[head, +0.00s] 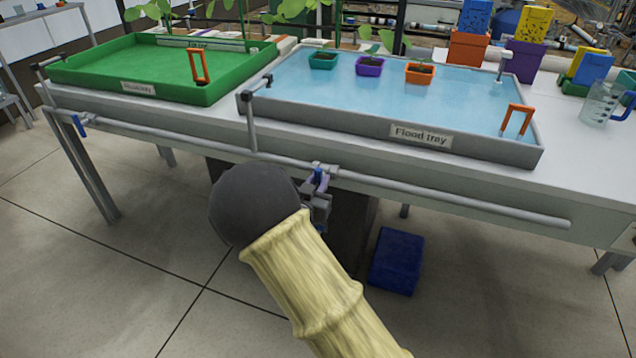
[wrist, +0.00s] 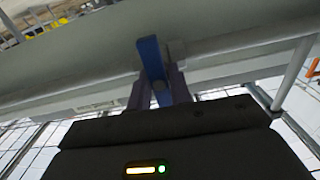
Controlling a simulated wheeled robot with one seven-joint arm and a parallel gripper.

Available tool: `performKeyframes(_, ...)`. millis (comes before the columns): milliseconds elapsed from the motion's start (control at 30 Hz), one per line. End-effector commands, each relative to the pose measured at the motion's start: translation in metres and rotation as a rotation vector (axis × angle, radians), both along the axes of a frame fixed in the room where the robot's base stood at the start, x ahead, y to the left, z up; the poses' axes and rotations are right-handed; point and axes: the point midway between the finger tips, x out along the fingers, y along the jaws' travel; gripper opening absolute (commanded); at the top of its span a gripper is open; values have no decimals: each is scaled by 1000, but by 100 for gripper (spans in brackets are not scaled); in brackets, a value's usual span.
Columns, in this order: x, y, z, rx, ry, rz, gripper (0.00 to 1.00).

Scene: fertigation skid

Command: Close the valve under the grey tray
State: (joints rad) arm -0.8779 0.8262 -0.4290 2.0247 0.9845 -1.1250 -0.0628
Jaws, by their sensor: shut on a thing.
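The grey tray (head: 470,148), labelled "Flood tray", holds blue water on the bench. A grey pipe (head: 420,190) runs along the bench front below it, with a valve whose blue handle (head: 318,175) shows small just above my gripper. In the wrist view the blue handle (wrist: 150,58) lies lengthwise between the two fingers. My gripper (head: 319,186) is shut on this handle; its fingers also show in the wrist view (wrist: 161,92). My dark wrist hides part of the area below the pipe. The valve body is mostly hidden by the gripper.
A green tray (head: 60,78) stands to the left, with another blue-handled valve (head: 79,126) below it. Small coloured pots stand in the grey tray. A blue crate (head: 397,262) is on the floor under the bench. The floor at the front left is clear.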

Motion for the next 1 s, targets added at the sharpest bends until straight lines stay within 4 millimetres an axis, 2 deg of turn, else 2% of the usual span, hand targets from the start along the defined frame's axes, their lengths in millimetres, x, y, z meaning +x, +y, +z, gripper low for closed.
performKeyframes(200, -1, -1, -1, 1, 2, -2, 0)
performKeyframes(233, -1, -1, -1, 1, 2, -2, 26)
performKeyframes(300, -1, -1, -1, 1, 2, -2, 38)
performKeyframes(667, -3, 1, 0, -1, 1, 0, 38)
performKeyframes(867, -25, 9, 1, -1, 3, 2, 38)
performKeyframes(1000, -50, 18, 1, -2, 5, 2, 38)
